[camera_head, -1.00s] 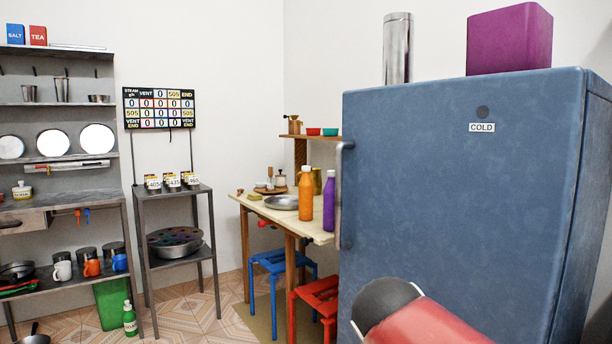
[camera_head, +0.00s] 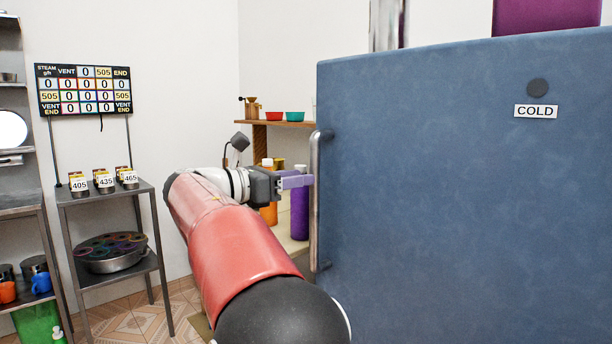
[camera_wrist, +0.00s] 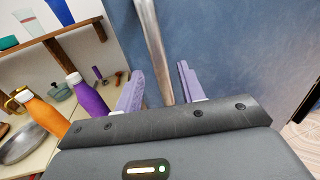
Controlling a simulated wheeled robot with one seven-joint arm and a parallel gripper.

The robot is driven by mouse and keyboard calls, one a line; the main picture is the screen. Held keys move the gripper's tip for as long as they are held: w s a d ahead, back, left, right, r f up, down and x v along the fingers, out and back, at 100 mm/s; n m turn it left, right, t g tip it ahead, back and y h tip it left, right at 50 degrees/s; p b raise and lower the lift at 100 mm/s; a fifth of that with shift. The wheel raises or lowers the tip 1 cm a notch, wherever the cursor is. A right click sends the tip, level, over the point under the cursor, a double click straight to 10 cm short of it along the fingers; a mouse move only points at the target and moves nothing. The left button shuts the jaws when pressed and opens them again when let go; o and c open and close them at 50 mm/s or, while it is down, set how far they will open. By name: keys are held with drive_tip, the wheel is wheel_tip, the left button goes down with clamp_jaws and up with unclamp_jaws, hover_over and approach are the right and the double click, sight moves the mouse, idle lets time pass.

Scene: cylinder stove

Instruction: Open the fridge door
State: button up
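The blue fridge (camera_head: 450,190) with a COLD label fills the right of the head view, and its door looks shut. A vertical metal handle (camera_head: 315,200) runs along the door's left edge. My gripper (camera_head: 300,181) is at the handle's mid height, its purple fingers pointing at the door. In the wrist view the handle (camera_wrist: 152,45) passes down between the two spread fingers of my gripper (camera_wrist: 160,85). The fingers stand apart with a gap on each side of the bar. Whether either touches the bar is hard to tell.
A purple bottle (camera_head: 300,212) and an orange bottle (camera_head: 268,212) stand on the table left of the handle, close behind my gripper. A wooden shelf (camera_head: 275,123) is on the wall above. A metal stand (camera_head: 105,190) is further left.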

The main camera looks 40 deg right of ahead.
drive_tip(key=d, duration=0.5)
drive_tip(key=shift+s, duration=0.3)
drive_tip(key=shift+a, duration=0.1)
clamp_jaws()
